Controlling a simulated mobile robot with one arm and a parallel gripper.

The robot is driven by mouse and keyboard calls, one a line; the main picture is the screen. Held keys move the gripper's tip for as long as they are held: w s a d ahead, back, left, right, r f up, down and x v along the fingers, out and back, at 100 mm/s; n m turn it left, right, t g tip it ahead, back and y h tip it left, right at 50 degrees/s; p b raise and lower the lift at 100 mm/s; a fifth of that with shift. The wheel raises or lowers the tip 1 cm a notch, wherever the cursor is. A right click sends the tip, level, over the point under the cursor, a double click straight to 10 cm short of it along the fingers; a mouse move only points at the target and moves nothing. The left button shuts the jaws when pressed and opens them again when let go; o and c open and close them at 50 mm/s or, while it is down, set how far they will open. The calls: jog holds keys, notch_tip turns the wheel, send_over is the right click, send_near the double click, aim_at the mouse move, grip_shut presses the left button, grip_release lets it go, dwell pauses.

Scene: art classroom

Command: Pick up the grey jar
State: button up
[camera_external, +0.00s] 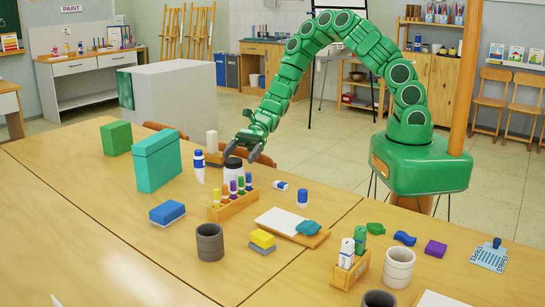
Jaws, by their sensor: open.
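A grey jar (210,243), shaped like a short open cup with ribbed sides, stands upright on the wooden table left of the middle. A second dark grey round container (378,299) is cut off by the bottom edge of the picture. My gripper (241,153) is open and points down above the far side of the table. It is behind and a little right of the grey jar, well apart from it.
A wooden rack of coloured tubes (232,205) stands between my gripper and the grey jar. A blue sponge block (167,213) lies left of the jar; yellow and grey blocks (262,241) lie right. A teal box (157,161) stands farther back.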

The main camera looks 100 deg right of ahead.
aim_at(231, 166)
jog(key=shift+x, duration=1.2)
jog(key=shift+w+a+f, duration=0.1)
jog(key=shift+w+a, duration=0.2)
jog(key=shift+a, duration=0.55)
jog(key=shift+w+a+f, duration=0.15)
jog(key=shift+w+a, duration=0.15)
jog(key=shift+a, duration=0.5)
jog(key=shift+x, duration=1)
jog(key=shift+c, duration=0.4)
jog(key=c, duration=1.2)
jog(key=shift+r, duration=0.15)
jog(key=shift+c, duration=0.2)
